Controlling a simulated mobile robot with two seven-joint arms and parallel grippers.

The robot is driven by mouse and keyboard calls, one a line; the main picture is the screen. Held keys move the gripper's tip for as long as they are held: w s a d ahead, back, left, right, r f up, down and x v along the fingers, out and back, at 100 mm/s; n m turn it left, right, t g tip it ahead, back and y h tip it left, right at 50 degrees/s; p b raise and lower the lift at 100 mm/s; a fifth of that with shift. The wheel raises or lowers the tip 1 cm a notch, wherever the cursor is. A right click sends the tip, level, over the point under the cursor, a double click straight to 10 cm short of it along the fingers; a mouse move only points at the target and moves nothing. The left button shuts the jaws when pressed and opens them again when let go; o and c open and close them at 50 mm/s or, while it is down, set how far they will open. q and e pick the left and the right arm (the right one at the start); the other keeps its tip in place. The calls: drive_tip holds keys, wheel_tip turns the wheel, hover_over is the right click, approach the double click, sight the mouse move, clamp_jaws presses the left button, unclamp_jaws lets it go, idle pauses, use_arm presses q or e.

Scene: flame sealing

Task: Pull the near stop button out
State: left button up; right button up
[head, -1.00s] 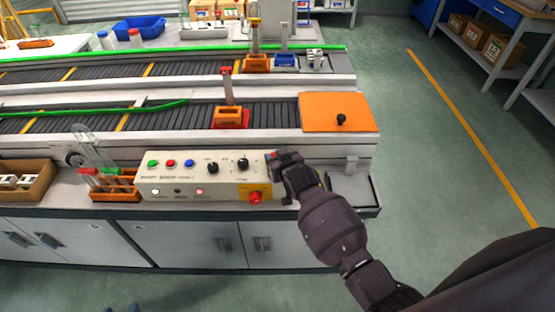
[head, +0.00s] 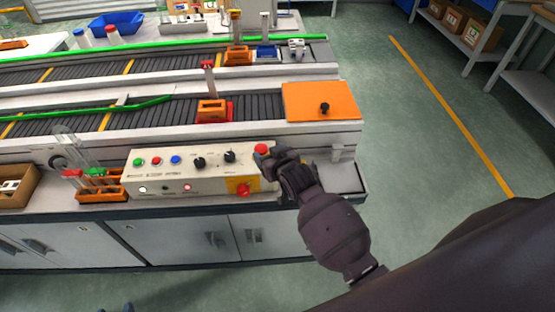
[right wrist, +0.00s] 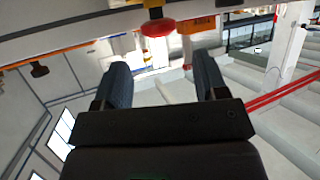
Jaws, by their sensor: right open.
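A red stop button (head: 243,189) sits on a yellow plate at the right end of the control box front (head: 205,172). A second red button (head: 262,150) shows at the box's top right corner. My right gripper (head: 277,158) is at that corner, close to the second button and above and right of the front one. Its jaws are open and empty in the right wrist view (right wrist: 160,80). There, a red round button (right wrist: 157,28) with yellow at its base shows beyond the fingertips; I cannot tell which of the two it is. My left gripper is out of view.
Orange racks with tubes (head: 102,184) stand left of the control box. The conveyor (head: 150,119) and an orange plate with a black knob (head: 320,102) lie behind it. The floor right of the bench is clear.

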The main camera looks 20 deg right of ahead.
drive_tip(key=shift+v, duration=2.7)
drive_tip(key=shift+r, duration=0.1)
